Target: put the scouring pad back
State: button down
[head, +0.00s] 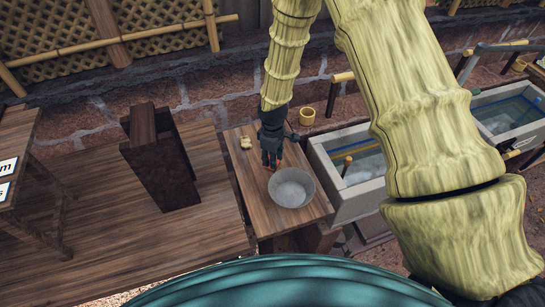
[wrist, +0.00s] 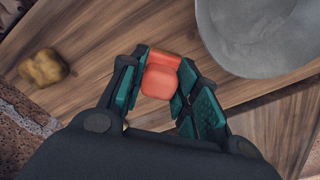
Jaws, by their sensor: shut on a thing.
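My gripper (head: 271,160) is over the small wooden table (head: 254,206), just behind a grey bowl (head: 291,188). In the wrist view its teal-padded fingers (wrist: 162,75) are shut on a red-orange block (wrist: 160,83), which looks like the scouring pad. The block sits between the fingertips, apart from the bowl (wrist: 262,38) in the picture. The fingers hide part of it, and in the head view it barely shows. I cannot tell whether it touches the tabletop (wrist: 105,38).
A yellow-brown lump (head: 246,142) lies on the table left of my gripper. A stone water trough (head: 346,205) stands close on the right. A dark wooden box (head: 160,165) stands on the wider bench (head: 110,215) at left. A yellow cup (head: 307,116) is behind.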

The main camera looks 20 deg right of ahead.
jog(key=shift+f, duration=0.15)
jog(key=c, duration=1.1)
grip_release()
jog(key=shift+o, duration=0.2)
notch_tip(320, 180, up, 12)
jog(key=b, duration=0.4)
